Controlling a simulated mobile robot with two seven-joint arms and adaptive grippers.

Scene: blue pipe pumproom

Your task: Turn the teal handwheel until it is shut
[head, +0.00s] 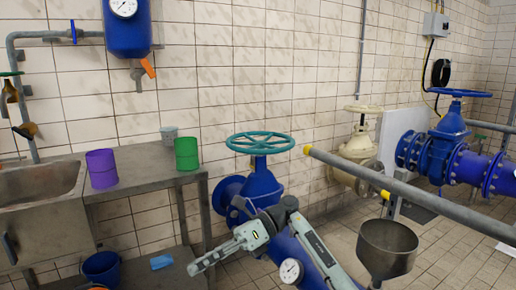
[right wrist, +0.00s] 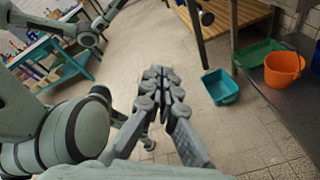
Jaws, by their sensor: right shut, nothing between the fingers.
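The teal handwheel (head: 260,143) sits level on top of a blue valve (head: 262,188) in the middle of the head view. Its whole rim shows and nothing touches it. My right gripper (head: 196,267) is below and to the left of the wheel, in front of the valve, pointing down and left. It is apart from the wheel. In the right wrist view the right gripper (right wrist: 157,74) has its fingers together with nothing between them. The handwheel is not in that view. Part of my left arm shows at its upper left, its fingers unclear.
A grey pipe with a yellow end (head: 400,190) runs right of the wheel, above a grey funnel (head: 387,250). A metal bench with a green can (head: 187,153) and purple can (head: 101,168) stands left. A pressure gauge (head: 291,271) is low in front.

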